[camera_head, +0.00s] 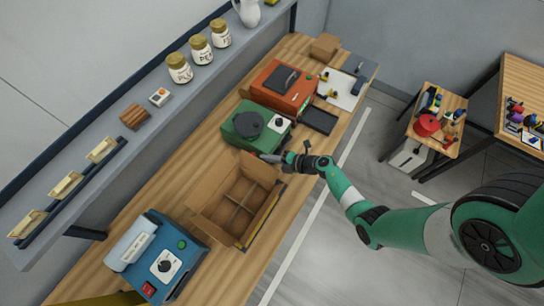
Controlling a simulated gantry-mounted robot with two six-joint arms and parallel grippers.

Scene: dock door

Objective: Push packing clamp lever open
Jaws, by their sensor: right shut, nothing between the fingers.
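My right gripper (270,157) comes in from the right and is shut with nothing between its fingers. Its tips are at the upper right corner of an open cardboard box (209,229) with dividers inside, close to a raised flap. I cannot tell whether they touch it. A dark strip with yellow parts (262,217) runs along the box's right side, near the table edge. I cannot clearly make out a clamp lever; the gripper may hide it. My left gripper is not in view.
A green machine (240,132) stands just beyond the gripper, with an orange machine (272,86) behind it. A blue device (185,258) stands in front of the box. A shelf with jars (180,70) runs along the left.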

